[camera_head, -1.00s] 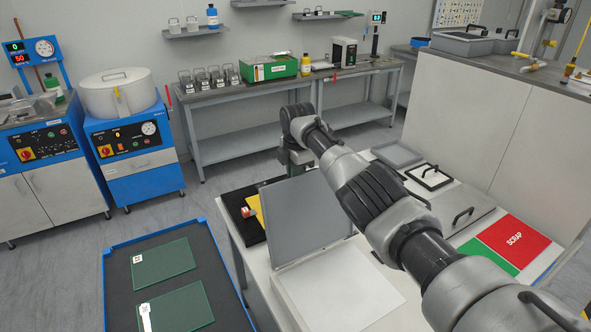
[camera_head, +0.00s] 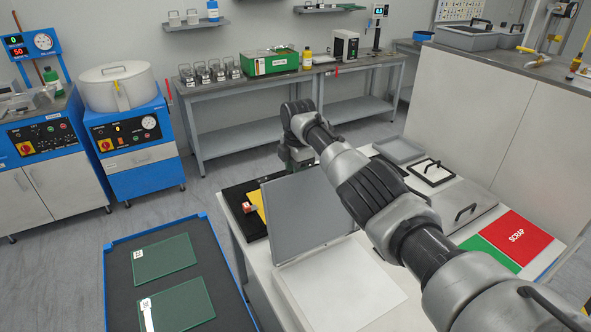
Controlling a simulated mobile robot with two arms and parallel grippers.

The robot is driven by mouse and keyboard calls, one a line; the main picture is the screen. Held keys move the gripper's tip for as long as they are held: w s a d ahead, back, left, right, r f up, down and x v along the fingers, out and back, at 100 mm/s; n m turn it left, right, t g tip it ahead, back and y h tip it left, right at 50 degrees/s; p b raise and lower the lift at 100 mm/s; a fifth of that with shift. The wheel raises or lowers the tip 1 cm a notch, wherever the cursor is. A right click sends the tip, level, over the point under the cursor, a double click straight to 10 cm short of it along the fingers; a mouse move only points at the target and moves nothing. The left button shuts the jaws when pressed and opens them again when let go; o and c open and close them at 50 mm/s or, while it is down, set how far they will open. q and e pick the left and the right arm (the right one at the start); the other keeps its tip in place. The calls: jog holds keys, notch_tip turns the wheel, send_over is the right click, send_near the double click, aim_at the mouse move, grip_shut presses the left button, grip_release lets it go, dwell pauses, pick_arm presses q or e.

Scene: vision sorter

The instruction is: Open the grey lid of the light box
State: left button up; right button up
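The light box (camera_head: 345,298) stands on the white table with its pale white top surface uncovered. Its grey lid (camera_head: 305,222) is raised and stands steeply up along the box's far edge, leaning slightly back. My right arm reaches in from the lower right, over the box. My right gripper (camera_head: 296,160) is at the far side of the lid, near its top edge. Its fingertips are hidden behind the lid, so I cannot tell whether they are open or touching it. My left gripper is out of view.
A black tray (camera_head: 236,200) with an orange-red part (camera_head: 249,208) lies behind the lid. To the right are a grey handled lid (camera_head: 466,207), a black-framed plate (camera_head: 432,173), and green and red SCRAP areas (camera_head: 516,236). A blue-edged cart (camera_head: 118,262) with green plates stands left.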

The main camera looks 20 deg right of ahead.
jog(key=r, duration=0.3)
jog(key=r+b, duration=0.1)
jog(key=r, duration=0.2)
jog(key=r+b, duration=0.1)
jog(key=r, duration=0.2)
jog(key=shift+s+r, duration=0.15)
jog(key=shift+s, duration=0.2)
jog(key=shift+r, duration=0.75)
